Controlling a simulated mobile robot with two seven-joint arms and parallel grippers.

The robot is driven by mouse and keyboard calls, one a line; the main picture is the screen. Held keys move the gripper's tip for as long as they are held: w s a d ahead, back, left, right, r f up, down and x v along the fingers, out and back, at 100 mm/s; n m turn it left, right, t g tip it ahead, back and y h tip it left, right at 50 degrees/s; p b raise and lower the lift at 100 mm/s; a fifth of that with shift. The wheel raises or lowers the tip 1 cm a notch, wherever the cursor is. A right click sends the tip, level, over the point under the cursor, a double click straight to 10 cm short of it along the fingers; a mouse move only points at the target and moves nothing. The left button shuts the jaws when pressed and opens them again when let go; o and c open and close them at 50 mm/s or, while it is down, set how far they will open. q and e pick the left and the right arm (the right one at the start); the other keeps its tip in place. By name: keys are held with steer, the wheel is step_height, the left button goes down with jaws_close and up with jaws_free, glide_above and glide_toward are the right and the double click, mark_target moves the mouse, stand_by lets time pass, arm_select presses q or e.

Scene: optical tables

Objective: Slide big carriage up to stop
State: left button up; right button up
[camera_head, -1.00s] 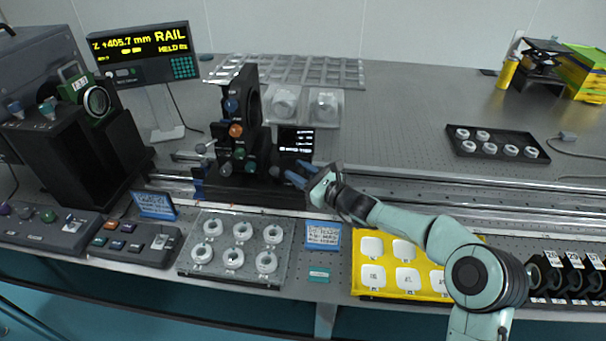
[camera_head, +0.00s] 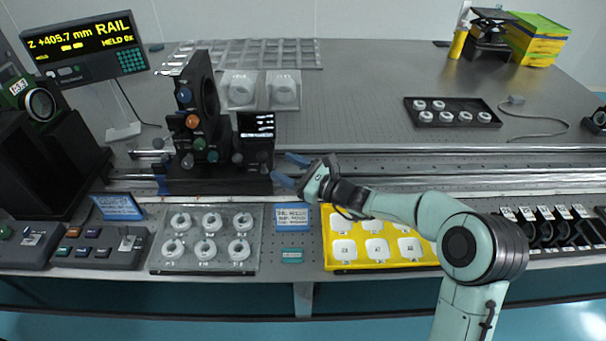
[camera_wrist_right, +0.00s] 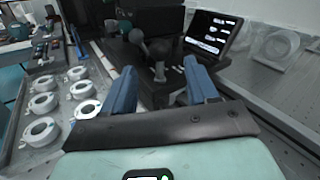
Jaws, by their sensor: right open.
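The big carriage (camera_head: 215,184) is a black block on the rail (camera_head: 400,172), with a tall black ring mount (camera_head: 205,95) and coloured knobs on top. It stands at the left part of the rail. A small screen (camera_head: 256,126) sits on its right side. My right gripper (camera_head: 283,170) is open at the carriage's right end, its blue fingers pointing left. In the right wrist view the fingers (camera_wrist_right: 158,92) are apart, with a grey ball knob (camera_wrist_right: 158,50) of the carriage ahead between them. I cannot tell whether they touch it. My left gripper is not in view.
A display (camera_head: 82,47) reads Z +405.7 mm RAIL, HELD. A tray of white rings (camera_head: 257,225) and a yellow tray (camera_head: 331,252) lie along the front. A black tray (camera_head: 484,104) is behind the rail. The rail right of the carriage is clear apart from my arm.

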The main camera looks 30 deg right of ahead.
steer(key=v, duration=0.5)
steer(key=shift+s, duration=0.2)
stand_by(0.3)
